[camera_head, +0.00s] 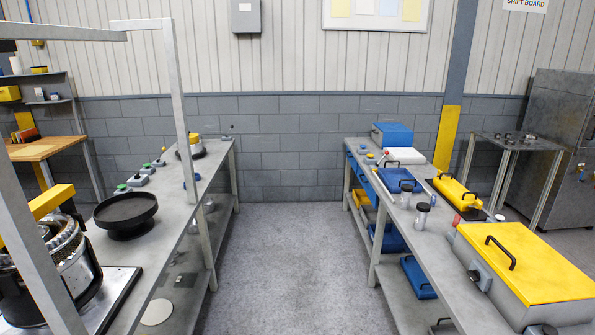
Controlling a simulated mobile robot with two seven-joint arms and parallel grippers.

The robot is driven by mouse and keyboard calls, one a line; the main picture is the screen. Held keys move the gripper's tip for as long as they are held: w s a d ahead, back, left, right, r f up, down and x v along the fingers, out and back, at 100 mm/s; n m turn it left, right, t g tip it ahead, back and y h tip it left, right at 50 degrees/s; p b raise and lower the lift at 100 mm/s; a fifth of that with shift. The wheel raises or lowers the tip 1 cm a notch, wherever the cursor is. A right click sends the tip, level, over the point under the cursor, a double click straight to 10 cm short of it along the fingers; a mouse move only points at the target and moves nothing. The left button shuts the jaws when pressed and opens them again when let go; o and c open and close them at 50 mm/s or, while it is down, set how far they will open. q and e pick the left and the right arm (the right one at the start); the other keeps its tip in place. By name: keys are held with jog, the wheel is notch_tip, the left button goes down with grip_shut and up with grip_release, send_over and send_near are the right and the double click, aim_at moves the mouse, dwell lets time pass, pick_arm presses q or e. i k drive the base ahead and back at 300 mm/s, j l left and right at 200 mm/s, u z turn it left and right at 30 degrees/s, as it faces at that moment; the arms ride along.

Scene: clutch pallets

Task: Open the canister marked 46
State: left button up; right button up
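Two small clear canisters with dark lids stand on the right bench. One canister (405,200) is beside the blue case, and the other canister (421,219) is a little nearer. Both look upright with their lids on. Any numbers on them are too small to read, so I cannot tell which is marked 46. Neither of my grippers is in view.
The right bench (398,258) also holds a blue case (398,180), a yellow handled case (458,193) and a large yellow-lidded box (530,262). The left bench (180,215) holds a black round tray (125,210). The floor (300,270) between benches is clear.

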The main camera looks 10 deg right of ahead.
aim_at(404, 200)
jog(key=i+u, duration=0.15)
jog(key=i, duration=1.45)
jog(key=i+z, duration=0.3)
jog(key=i+j+z, duration=0.3)
jog(key=i, duration=0.2)
jog(key=i+j+z, duration=0.2)
jog(key=i+z, duration=0.15)
jog(key=i+j+z, duration=0.15)
jog(key=z, duration=0.25)
jog(key=i+j+z, duration=0.2)
jog(key=z, duration=0.25)
jog(key=i+j+z, duration=0.15)
jog(key=j+z, duration=0.25)
jog(key=i+j+z, duration=0.1)
jog(key=j+z, duration=1)
jog(key=i+l, duration=0.05)
jog(key=l, duration=0.05)
